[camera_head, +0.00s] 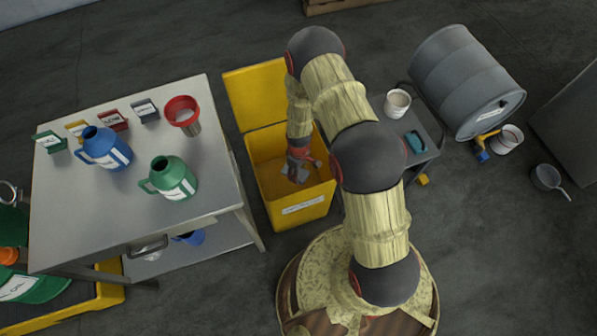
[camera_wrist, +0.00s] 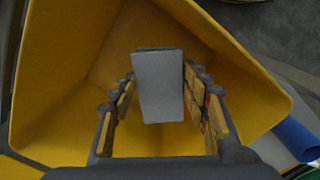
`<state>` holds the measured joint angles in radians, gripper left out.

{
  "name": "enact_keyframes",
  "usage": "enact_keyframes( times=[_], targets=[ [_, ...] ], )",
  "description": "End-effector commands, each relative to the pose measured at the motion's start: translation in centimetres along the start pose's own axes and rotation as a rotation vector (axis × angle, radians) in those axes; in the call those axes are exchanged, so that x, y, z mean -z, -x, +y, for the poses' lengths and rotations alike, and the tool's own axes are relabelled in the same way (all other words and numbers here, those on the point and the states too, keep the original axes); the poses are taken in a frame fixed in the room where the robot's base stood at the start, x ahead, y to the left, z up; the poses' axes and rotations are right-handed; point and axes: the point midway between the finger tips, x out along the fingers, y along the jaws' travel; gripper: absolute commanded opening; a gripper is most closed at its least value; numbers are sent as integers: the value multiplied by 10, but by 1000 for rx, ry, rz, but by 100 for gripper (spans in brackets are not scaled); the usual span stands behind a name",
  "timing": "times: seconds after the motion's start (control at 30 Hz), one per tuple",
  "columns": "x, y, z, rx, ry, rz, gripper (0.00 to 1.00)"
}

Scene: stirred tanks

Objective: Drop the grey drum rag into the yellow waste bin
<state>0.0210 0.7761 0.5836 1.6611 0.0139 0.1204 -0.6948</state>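The yellow waste bin (camera_head: 288,212) stands on the floor beside the steel table, its lid (camera_head: 257,95) tipped back open. My gripper (camera_head: 300,168) points down into the bin's mouth. In the wrist view the grey drum rag (camera_wrist: 160,88) is a flat pale-grey piece between the two fingers of my gripper (camera_wrist: 159,85), which appear closed on its sides. The yellow bin walls (camera_wrist: 65,100) surround it in that view. The rag (camera_head: 294,174) shows only in part in the head view. Its height above the bin floor is hard to tell.
The steel table (camera_head: 95,205) at left holds blue (camera_head: 108,152) and green (camera_head: 172,180) jugs, a red funnel (camera_head: 182,113) and small labelled boxes. A grey drum (camera_head: 462,80) lies at right near a white bucket (camera_head: 508,139) and a small cart (camera_head: 425,130).

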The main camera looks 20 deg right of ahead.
Motion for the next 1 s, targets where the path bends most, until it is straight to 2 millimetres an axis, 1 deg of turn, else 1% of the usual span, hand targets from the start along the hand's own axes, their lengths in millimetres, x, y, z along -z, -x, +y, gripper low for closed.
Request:
enact_keyframes(
  times=[0.07, 0.37, 0.7, 0.77, 0.87, 1.0],
  targets=[
    [0, 0, 0, 0, 0, 0, 50],
    [0, 0, 0, 0, 0, 0, 67],
    [0, 2, 0, 0, 0, 0, 67],
    [1, 6, 1, -1, 0, 1, 67],
    [1, 16, 1, -1, 0, 1, 67],
    [2, 41, 1, -2, 0, 3, 67]
  ],
)
